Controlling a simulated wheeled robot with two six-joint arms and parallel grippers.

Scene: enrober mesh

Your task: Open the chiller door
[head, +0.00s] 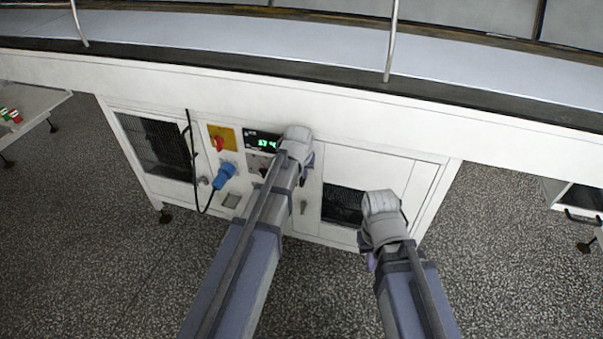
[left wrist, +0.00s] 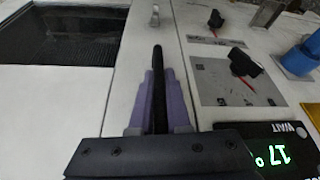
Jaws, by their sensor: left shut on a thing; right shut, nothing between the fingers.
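The chiller door looks to be the white panel (head: 380,165) with a dark grille, right of the control panel in the head view. It looks closed, flush with the cabinet. The left wrist view is turned over and shows its white face (left wrist: 60,95) and grille at left. My left gripper (head: 300,165) is at the cabinet front, between controls and door. In the left wrist view its purple fingers (left wrist: 157,95) are shut on a slim black bar (left wrist: 157,62), apparently the handle. My right gripper (head: 372,255) is shut and empty before the door's lower part; its fingertips are mostly hidden.
The control panel has a red-yellow switch (head: 220,140), a blue plug (head: 224,176) with a hanging black cable, and a green-digit display (head: 267,143). A metal latch or key (head: 303,206) sits below my left gripper. The conveyor ledge (head: 200,75) overhangs the cabinet. Open floor (head: 510,250) lies right.

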